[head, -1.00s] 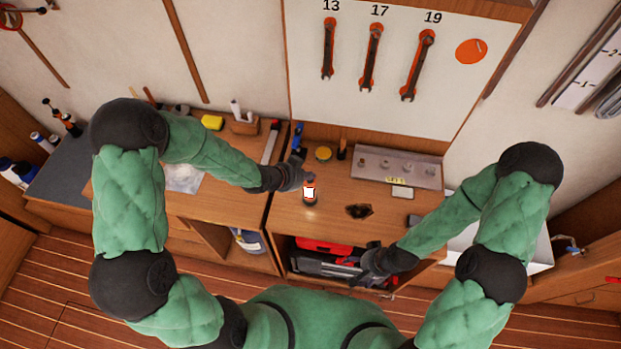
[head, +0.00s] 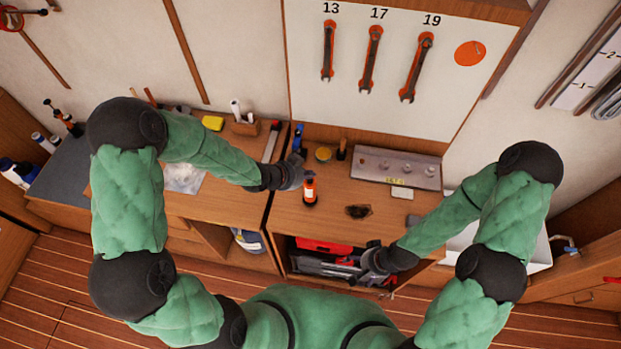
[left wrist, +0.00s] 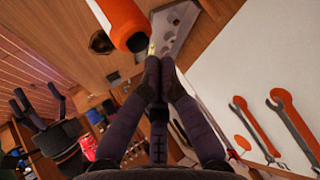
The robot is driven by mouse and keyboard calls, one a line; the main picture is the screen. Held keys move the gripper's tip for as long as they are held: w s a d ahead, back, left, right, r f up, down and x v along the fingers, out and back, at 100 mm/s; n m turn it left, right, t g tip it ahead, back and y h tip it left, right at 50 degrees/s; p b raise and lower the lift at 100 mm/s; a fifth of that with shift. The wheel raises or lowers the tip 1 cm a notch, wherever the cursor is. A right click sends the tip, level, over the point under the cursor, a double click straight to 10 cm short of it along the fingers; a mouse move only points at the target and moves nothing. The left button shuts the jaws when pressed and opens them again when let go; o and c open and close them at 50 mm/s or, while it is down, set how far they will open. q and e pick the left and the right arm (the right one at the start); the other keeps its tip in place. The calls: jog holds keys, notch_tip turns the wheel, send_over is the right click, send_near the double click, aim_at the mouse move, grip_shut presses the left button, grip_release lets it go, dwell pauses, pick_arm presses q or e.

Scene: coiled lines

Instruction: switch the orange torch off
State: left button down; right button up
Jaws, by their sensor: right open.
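The orange torch (head: 310,192) with a black end stands upright on the wooden bench. Its white band and the bench around it show no glow. My left gripper (head: 302,174) is just behind and left of its top in the head view. In the left wrist view the torch (left wrist: 122,20) is close beyond the fingertips. The left fingers (left wrist: 158,62) are together with nothing seen between them. I cannot tell whether they touch the torch. My right gripper (head: 367,259) is open and empty, low by the bench front.
A dark irregular patch (head: 358,211) lies on the bench right of the torch. Red toolboxes (head: 325,246) sit in the shelf below.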

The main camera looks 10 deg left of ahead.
aim_at(308, 181)
pick_arm(q)
notch_tip(308, 181, up, 6)
jog(key=p, duration=0.4)
jog(key=shift+p, duration=0.4)
